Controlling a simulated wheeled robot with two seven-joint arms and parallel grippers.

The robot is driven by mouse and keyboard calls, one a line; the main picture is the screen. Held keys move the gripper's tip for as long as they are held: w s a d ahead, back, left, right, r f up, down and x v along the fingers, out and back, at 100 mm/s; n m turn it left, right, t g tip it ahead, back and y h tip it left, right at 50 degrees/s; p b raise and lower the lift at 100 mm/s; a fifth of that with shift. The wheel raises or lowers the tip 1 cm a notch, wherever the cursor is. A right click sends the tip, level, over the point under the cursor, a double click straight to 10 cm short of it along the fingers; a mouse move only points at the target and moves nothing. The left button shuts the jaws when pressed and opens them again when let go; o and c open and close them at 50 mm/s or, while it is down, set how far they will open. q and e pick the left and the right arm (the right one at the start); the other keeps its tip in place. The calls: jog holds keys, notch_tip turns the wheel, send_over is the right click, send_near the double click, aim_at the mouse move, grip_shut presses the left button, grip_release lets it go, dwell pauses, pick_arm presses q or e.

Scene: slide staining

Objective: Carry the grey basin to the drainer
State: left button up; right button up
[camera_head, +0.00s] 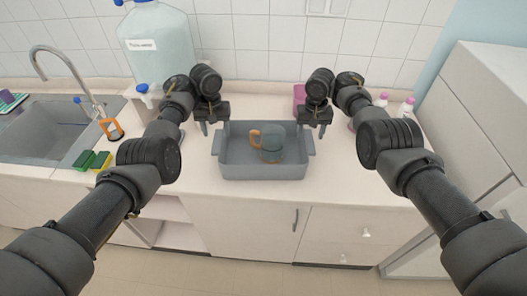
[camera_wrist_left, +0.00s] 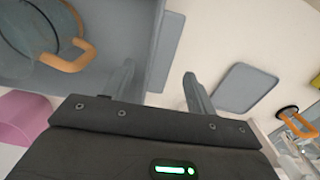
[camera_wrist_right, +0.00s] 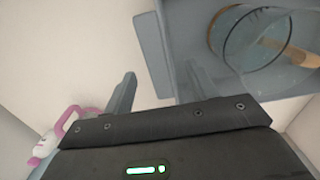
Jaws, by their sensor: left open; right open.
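The grey basin (camera_head: 264,172) sits on the counter in the middle, with a handle at each end. A glass vessel (camera_head: 270,152) with an orange handle is inside it. My left gripper (camera_head: 211,130) is open above the basin's left end; in the left wrist view the basin's handle (camera_wrist_left: 166,48) shows between its fingers. My right gripper (camera_head: 316,130) is open above the right end; in the right wrist view that handle (camera_wrist_right: 152,52) shows between its fingers. Whether the fingers touch the handles I cannot tell. I cannot clearly identify a drainer.
A sink (camera_head: 45,130) with a tap is at the left. Sponges (camera_head: 92,160) and an orange-handled item (camera_head: 111,128) stand beside it. A flat grey panel (camera_wrist_left: 243,88) lies left of the basin. A large water container (camera_head: 158,45) and a pink item (camera_head: 299,95) stand behind.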

aim_at(218, 141)
pick_arm(q)
jog(key=f, duration=0.4)
jog(key=shift+s+f, duration=0.25)
jog(key=shift+f, duration=0.05)
pick_arm(e)
jog(key=f, duration=0.4)
jog(key=shift+s+f, duration=0.25)
jog(key=shift+f, duration=0.05)
pick_arm(q)
jog(key=shift+w+f, duration=0.15)
jog(key=shift+f, duration=0.5)
pick_arm(e)
jog(key=shift+w+f, duration=0.15)
jog(key=shift+f, duration=0.45)
pick_arm(q)
jog(key=shift+r, duration=0.1)
jog(key=shift+c, duration=0.4)
pick_arm(e)
jog(key=shift+c, duration=0.3)
pick_arm(q)
jog(key=shift+c, duration=1.1)
pick_arm(e)
jog(key=shift+r, duration=0.1)
jog(key=shift+c, duration=1.2)
pick_arm(q)
grip_shut()
pick_arm(e)
grip_shut()
pick_arm(q)
jog(key=shift+r, duration=0.1)
